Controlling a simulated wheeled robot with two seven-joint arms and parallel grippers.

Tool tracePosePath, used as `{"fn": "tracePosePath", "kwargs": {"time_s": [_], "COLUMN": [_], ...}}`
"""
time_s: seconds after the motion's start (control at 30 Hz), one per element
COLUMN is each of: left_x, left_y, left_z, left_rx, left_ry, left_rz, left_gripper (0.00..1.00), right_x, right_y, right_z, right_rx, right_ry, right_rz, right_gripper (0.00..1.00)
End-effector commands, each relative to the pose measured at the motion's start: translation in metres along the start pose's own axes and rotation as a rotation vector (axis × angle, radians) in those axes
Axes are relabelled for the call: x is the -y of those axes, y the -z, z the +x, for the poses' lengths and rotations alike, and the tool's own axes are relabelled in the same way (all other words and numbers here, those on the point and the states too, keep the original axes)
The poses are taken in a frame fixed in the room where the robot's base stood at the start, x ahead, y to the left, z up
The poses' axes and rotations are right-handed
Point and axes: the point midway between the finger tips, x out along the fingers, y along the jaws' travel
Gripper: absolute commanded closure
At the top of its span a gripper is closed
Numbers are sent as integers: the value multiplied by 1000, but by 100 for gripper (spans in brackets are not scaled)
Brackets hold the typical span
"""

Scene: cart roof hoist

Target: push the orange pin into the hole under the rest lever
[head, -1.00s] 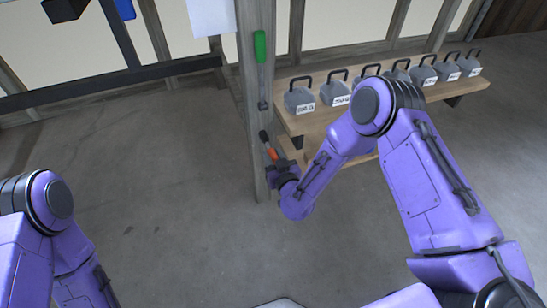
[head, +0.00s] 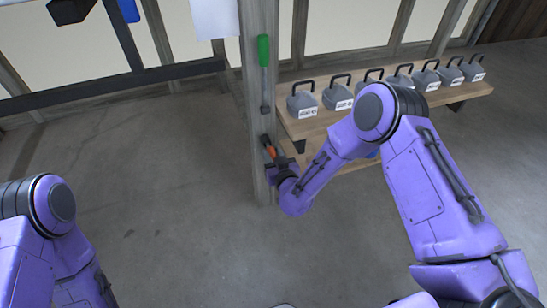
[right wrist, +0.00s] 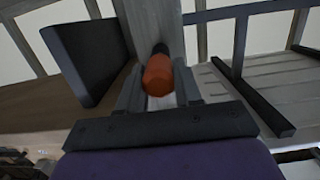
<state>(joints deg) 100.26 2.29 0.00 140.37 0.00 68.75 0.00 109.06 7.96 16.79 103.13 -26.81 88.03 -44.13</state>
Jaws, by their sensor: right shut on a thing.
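The orange pin (head: 270,152) is at the wooden post (head: 259,185), below the lever with the green handle (head: 263,50). My right gripper (head: 273,160) is shut on the pin, coming from the lower right. In the right wrist view the orange pin (right wrist: 158,76) lies between the two fingers (right wrist: 159,95), its far end meeting a dark part (right wrist: 160,48) in front of the post. The hole itself is hidden, and I cannot tell how far in the pin is. Of my left arm only upper links show; its gripper is out of view.
A wooden shelf (head: 385,112) with a row of grey handled weights (head: 301,103) stands right of the post, close to my right arm. A dark rail (head: 185,68) runs left from the post. A white sheet (head: 213,18) hangs beside it. The floor at left is clear.

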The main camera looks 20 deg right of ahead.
Motion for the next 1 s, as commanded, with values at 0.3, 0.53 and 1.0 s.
{"fn": "tracePosePath", "kwargs": {"time_s": [0.3,0.53,1.0], "left_x": [0,0,0], "left_y": [-1,-2,-2], "left_z": [3,4,5], "left_rx": [0,0,0], "left_ry": [0,0,0], "left_rz": [0,0,0], "left_gripper": [100,100,100], "right_x": [0,0,0], "right_y": [1,2,3], "right_z": [8,14,19], "right_rx": [-1,-2,0], "right_ry": [0,0,0], "right_rz": [0,1,1], "right_gripper": [100,100,36]}}
